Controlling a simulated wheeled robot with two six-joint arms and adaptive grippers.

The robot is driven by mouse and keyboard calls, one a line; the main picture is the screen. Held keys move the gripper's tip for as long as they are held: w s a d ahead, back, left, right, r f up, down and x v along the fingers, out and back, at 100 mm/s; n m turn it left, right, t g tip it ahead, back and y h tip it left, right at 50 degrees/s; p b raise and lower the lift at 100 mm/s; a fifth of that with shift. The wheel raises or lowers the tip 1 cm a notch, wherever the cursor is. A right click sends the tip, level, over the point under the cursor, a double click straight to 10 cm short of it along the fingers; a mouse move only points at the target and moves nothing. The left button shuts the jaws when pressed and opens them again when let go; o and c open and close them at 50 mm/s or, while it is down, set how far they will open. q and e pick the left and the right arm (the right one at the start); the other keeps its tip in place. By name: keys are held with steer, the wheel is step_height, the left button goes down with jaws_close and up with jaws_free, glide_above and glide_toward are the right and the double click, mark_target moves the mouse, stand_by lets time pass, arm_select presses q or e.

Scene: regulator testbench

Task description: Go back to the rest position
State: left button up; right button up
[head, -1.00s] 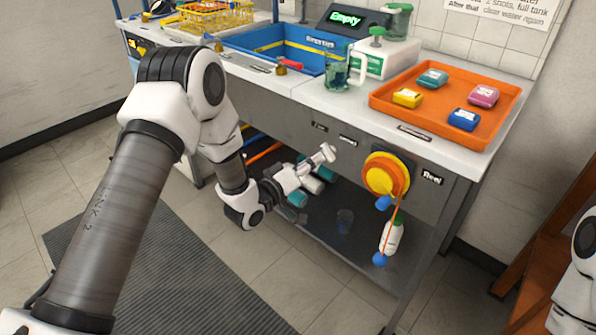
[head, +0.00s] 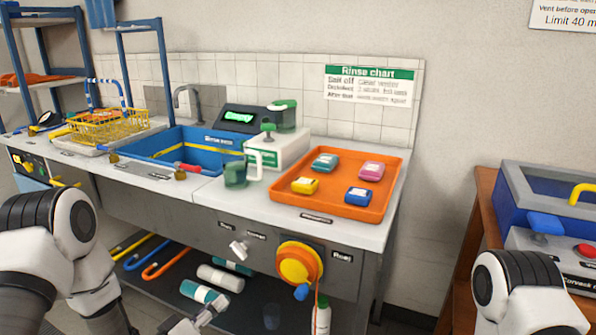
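My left arm comes in from the left, with its shoulder and upper link at the lower left. My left gripper (head: 203,316) shows only in small part at the bottom edge, low in front of the bench's lower shelf. Its fingers are small and cut off, so I cannot tell whether they are open or shut. No held thing shows there. Of my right arm, only a white and black link shows at the lower right; its gripper is out of view.
The bench holds a blue sink (head: 185,148), an orange tray (head: 340,206) with several coloured blocks, and a green-tinted mug (head: 236,173). A white handle (head: 238,248) and an orange reel (head: 300,263) stick out in front. A wooden stand (head: 463,285) is at right.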

arm_select(q)
steer(key=s+f+m+g+y, duration=0.2)
steer(key=s+f+g+y, duration=0.3)
steer(key=s+f+g, duration=1.15)
steer(key=s+a+f+m+t+y, duration=0.1)
steer(key=s+f, duration=0.2)
steer(key=s, duration=0.4)
steer(key=s+a+f+m+t, duration=0.1)
steer(key=s+f, duration=0.1)
steer(key=s, duration=0.6)
step_height(320, 180, up, 19)
steer(key=g+p, duration=0.1)
steer(key=p, duration=1.8)
steer(key=shift+s+m, duration=0.3)
